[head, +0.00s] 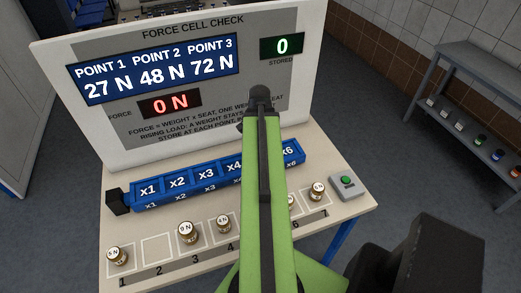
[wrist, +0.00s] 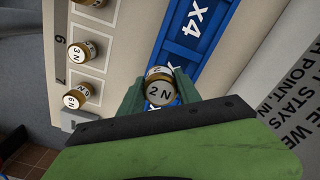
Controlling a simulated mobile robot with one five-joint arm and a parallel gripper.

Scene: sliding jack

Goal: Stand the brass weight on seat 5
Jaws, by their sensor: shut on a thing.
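A brass weight marked 2 N (wrist: 159,92) is held between the green fingers of my gripper (wrist: 158,84) in the wrist view. The blue seat bar (head: 206,174) carries labels x1 to x6 in the head view. My arm covers the x5 part there, and hides my gripper and the held weight. In the wrist view the bar (wrist: 182,48) shows x4, with a partly covered label beside the weight, probably x5. The weight overlaps the bar in that view; I cannot tell whether it touches it.
Several other brass weights, such as the 9 N one (head: 189,232), stand along the numbered front row of the table (head: 185,270); place 2 is empty. A button box (head: 345,186) sits at right. The upright panel (head: 75,110) behind the bar reads force 0 N and stored 0.

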